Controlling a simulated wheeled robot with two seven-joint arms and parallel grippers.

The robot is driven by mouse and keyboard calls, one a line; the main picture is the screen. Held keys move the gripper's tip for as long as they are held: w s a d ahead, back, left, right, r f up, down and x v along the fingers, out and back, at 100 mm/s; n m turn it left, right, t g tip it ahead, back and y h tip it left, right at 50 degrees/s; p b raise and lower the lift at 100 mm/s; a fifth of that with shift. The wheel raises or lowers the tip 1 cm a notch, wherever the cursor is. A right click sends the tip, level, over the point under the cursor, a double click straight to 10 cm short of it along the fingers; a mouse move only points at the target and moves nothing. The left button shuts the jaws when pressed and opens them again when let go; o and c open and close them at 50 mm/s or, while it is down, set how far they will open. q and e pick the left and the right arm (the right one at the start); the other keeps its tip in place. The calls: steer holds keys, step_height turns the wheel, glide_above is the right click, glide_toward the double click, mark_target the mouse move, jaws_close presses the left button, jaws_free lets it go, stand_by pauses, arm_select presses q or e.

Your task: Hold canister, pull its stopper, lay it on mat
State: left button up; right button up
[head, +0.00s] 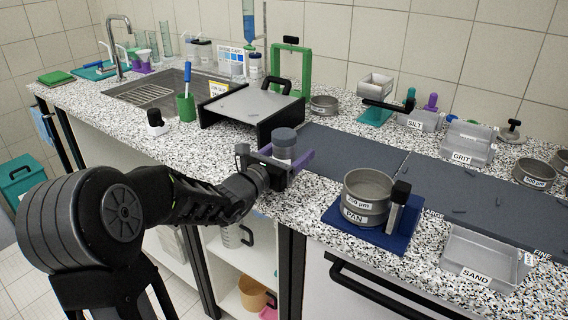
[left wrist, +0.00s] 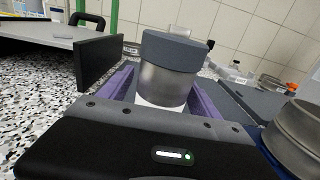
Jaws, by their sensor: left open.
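The canister (head: 282,152) stands upright on the speckled counter, a clear grey cylinder with a pale band low on its side. Its wide dark grey stopper (head: 284,134) is seated on top; it also shows in the left wrist view (left wrist: 174,52). My left gripper (head: 287,160) is open, its purple fingers on either side of the canister body (left wrist: 163,86). Whether the fingers touch it cannot be told. The canister's base is hidden behind the gripper. A dark grey mat (head: 345,148) lies on the counter just right of the canister. My right gripper is not in view.
A blue tray (head: 342,238) with stacked sieve and pan (head: 366,203) stands to the right. A grey-topped stand with black sides (head: 245,104) is close behind left. Clear bins labelled SAND (head: 478,262) and GRIT (head: 468,145) stand further right. The mat near the canister is bare.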

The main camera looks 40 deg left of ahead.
arm_select(q)
steer(key=shift+c, duration=0.5)
jaws_close()
stand_by(0.5)
